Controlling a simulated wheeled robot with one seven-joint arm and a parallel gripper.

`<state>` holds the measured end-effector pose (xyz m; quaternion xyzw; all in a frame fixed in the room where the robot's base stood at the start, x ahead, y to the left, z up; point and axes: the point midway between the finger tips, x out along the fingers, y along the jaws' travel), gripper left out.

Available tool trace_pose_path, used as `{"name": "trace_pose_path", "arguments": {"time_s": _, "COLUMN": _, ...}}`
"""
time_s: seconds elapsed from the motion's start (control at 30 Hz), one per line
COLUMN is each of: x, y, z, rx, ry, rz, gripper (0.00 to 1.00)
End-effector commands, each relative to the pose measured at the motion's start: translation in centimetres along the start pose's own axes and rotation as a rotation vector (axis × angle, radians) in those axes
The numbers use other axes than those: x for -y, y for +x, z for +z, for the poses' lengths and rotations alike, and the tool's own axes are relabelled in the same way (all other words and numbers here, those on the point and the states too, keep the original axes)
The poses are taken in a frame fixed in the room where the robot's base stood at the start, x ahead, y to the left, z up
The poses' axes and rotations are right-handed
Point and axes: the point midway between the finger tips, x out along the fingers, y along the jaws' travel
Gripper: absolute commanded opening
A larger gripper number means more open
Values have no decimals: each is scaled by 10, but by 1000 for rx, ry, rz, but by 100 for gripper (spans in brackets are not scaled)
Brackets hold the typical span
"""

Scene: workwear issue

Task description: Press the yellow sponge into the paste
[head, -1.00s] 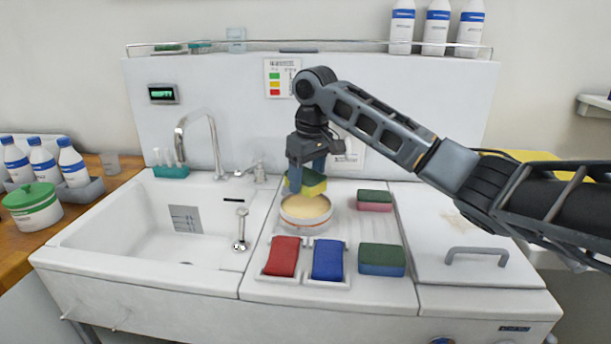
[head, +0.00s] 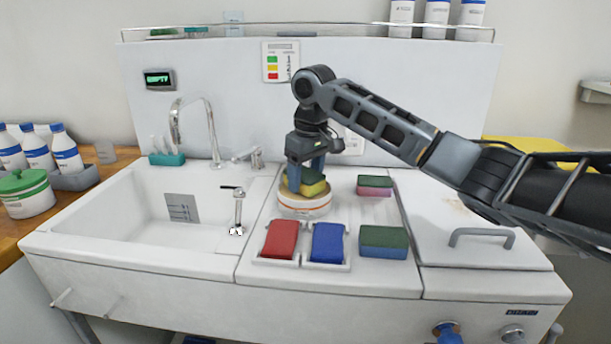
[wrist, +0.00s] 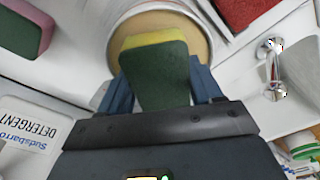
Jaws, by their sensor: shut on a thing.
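The yellow sponge (head: 313,188) with a dark green top is held in my gripper (head: 305,172), which is shut on it and points down. The sponge is at the round tub of paste (head: 304,208), low over its opening. In the wrist view the sponge (wrist: 155,72) lies between my blue fingers (wrist: 158,90), green side towards the camera. The tan paste (wrist: 160,22) shows around its far edge inside the tub's rim. Whether the sponge's underside touches the paste is hidden.
A pink sponge (head: 375,186) and a blue sponge (head: 384,242), both green-topped, stand right of the tub. Red (head: 280,239) and blue (head: 327,243) cloth-like pieces sit in front in white holders. The sink (head: 150,215) is left; a lid with a handle (head: 482,231) is right.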

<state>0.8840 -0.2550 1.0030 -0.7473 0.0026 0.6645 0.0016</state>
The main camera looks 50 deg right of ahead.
Motion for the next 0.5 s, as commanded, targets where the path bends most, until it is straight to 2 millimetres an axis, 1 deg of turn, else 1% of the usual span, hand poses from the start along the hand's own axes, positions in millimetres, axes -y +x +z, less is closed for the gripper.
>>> {"name": "trace_pose_path", "arguments": {"time_s": 0.5, "x": 0, "y": 3, "z": 0, "rx": 0, "ry": 0, "rz": -1, "gripper": 40}}
